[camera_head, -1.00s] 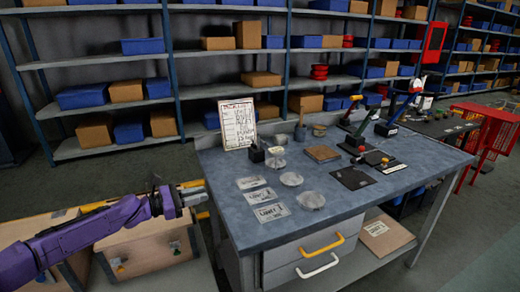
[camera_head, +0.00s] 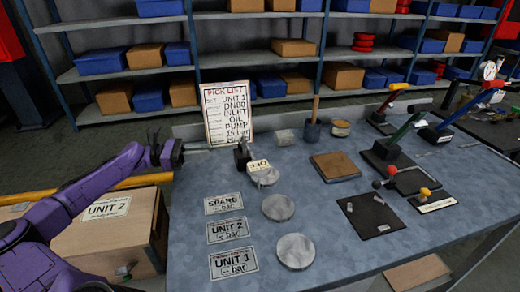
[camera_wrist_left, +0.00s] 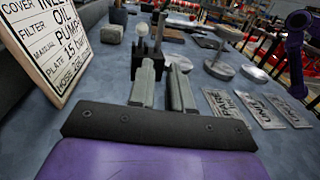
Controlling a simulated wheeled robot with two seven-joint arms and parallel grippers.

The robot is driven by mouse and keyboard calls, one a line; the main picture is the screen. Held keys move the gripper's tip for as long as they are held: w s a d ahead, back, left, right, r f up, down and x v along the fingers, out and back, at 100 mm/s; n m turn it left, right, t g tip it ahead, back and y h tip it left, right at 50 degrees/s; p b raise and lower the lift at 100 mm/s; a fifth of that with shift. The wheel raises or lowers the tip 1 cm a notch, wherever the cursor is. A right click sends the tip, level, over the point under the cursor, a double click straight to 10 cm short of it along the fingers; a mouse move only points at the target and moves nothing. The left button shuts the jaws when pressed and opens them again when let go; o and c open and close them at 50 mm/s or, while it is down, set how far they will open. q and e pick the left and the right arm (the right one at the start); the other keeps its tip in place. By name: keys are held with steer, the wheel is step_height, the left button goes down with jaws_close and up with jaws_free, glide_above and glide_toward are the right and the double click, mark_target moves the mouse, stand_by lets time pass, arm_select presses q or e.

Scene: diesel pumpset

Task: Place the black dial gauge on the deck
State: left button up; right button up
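The deck appears to be the blue-grey bench top (camera_head: 345,235). A round white-faced dial (camera_head: 489,70) shows small at the far right in the head view; I cannot tell whether it is the black dial gauge. My left gripper (camera_head: 178,152) is at the bench's left edge, left of a small black holder (camera_head: 242,154). In the left wrist view its two grey fingers (camera_wrist_left: 164,82) are apart with nothing between them, and the black holder (camera_wrist_left: 158,42) stands beyond them. My right gripper is not seen; part of a purple arm of mine (camera_wrist_left: 295,50) shows at the right edge.
A pick list board (camera_head: 228,113) stands near the gripper. Labelled plates (camera_head: 232,230), round grey discs (camera_head: 295,250), a brown block (camera_head: 335,166) and coloured levers (camera_head: 400,140) occupy the bench. A UNIT 2 box (camera_head: 110,235) stands at left.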

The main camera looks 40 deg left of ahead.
mark_target(237, 156)
arm_select(q)
steer(key=shift+w+a, duration=0.1)
steer(key=shift+w, duration=0.1)
steer(key=shift+w+d, duration=0.2)
steer(key=shift+w, duration=0.1)
steer(key=x, duration=0.6)
steer(key=b+x, duration=0.1)
steer(key=x, duration=0.2)
steer(key=shift+w+d+r, duration=0.2)
steer(key=shift+d+r, duration=0.1)
steer(key=shift+d, duration=0.05)
jaws_close()
steer(key=shift+a, duration=0.1)
stand_by(0.3)
steer(key=shift+r, duration=0.15)
